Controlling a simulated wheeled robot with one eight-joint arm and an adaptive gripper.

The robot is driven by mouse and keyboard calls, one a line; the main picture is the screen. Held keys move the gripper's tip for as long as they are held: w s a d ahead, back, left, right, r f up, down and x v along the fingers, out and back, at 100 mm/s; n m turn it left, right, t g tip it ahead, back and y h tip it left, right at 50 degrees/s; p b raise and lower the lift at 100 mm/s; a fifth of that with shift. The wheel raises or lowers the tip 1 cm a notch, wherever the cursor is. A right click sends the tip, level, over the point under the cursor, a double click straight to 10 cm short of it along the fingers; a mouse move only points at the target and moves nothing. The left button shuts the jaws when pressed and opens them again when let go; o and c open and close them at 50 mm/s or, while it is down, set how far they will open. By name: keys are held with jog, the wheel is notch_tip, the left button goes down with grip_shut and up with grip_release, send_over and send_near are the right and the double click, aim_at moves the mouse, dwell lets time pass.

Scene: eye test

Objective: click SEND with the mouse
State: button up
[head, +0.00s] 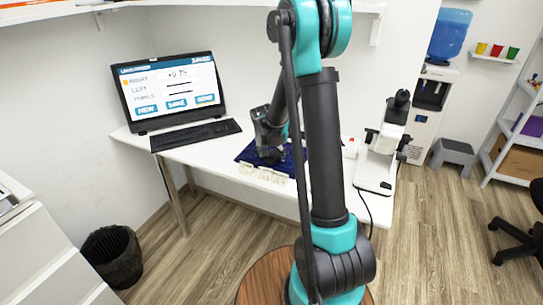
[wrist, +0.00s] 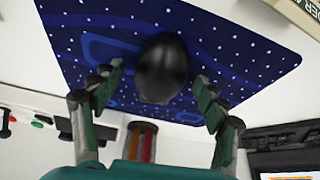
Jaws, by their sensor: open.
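The mouse (wrist: 162,68) is black and rounded, and rests on a blue mat with white dots (wrist: 240,50). My gripper (wrist: 157,76) is open, with one finger on each side of the mouse; gaps show between the fingers and it. In the head view my gripper (head: 270,154) is low over the mat (head: 243,154) and hides the mouse. The monitor (head: 170,90) stands at the left of the desk and shows a form with RIGHT, LEFT and PUPILS rows. The rightmost of its bottom buttons seems to read SEND (head: 205,99). I cannot make out a pointer.
A black keyboard (head: 195,134) lies in front of the monitor, left of the mat. A white and black optical instrument (head: 392,135) stands at the desk's right end. A dark bin (head: 112,256) is on the floor at left. Bare white desk (head: 215,153) shows between keyboard and mat.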

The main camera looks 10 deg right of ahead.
jog(key=shift+r, duration=0.1)
jog(key=v, duration=1.1)
jog(key=shift+r, duration=0.4)
jog(key=shift+s, duration=0.15)
jog(key=s+d+f+n, duration=0.1)
jog(key=s+f+n, duration=0.1)
jog(key=s, duration=0.7)
jog(key=s+d+f+n+y, duration=0.1)
jog(key=s+f+n, duration=0.1)
jog(key=s, duration=0.6)
jog(key=s+d+f+n+y, duration=0.1)
jog(key=s+f+n, duration=0.1)
jog(key=s, duration=0.7)
jog(key=shift+s+d+f, duration=0.3)
jog(key=shift+d+f, duration=0.05)
jog(key=shift+f, duration=0.05)
grip_shut()
